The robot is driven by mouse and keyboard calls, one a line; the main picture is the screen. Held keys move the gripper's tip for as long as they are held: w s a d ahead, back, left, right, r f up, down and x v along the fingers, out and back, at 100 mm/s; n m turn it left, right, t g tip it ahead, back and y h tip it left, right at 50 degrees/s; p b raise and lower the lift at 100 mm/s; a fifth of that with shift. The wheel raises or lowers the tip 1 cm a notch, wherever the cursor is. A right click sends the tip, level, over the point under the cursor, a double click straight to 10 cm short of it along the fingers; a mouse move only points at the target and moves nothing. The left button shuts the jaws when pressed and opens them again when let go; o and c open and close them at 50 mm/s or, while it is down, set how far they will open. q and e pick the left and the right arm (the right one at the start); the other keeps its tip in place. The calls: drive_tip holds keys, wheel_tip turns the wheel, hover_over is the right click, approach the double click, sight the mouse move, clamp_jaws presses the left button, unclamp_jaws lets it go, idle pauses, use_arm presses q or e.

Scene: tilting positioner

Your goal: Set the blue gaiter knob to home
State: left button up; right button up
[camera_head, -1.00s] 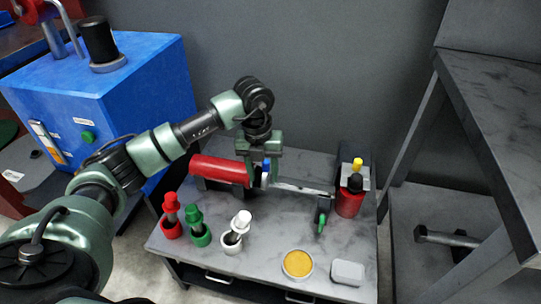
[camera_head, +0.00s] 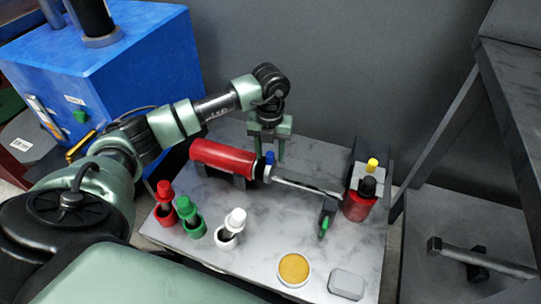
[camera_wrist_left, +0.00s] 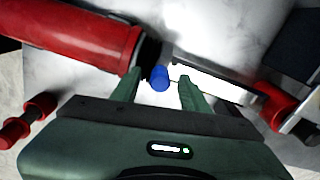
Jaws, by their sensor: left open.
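The small blue knob (camera_head: 270,158) stands upright on the collar where a red cylinder (camera_head: 224,158) meets a grey bar (camera_head: 305,185). In the left wrist view the blue knob (camera_wrist_left: 159,78) shows between the two green fingers, with a gap on each side. My left gripper (camera_head: 268,150) is open and points down, its fingertips close to the knob in the head view. The knob is clear of the fingers in the picture; exact height between them is hard to tell. My right gripper is not in view.
Red, green and white knobs (camera_head: 235,220) stand in cups along the bench's left front. A yellow-topped round tin (camera_head: 293,269) and a grey block (camera_head: 346,284) lie at the front. A red can (camera_head: 358,205) stands right. A blue cabinet (camera_head: 130,70) is at left.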

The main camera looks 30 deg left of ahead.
use_arm(q)
drive_tip(key=shift+f, duration=0.5)
drive_tip(key=shift+c, duration=0.4)
clamp_jaws()
idle(0.8)
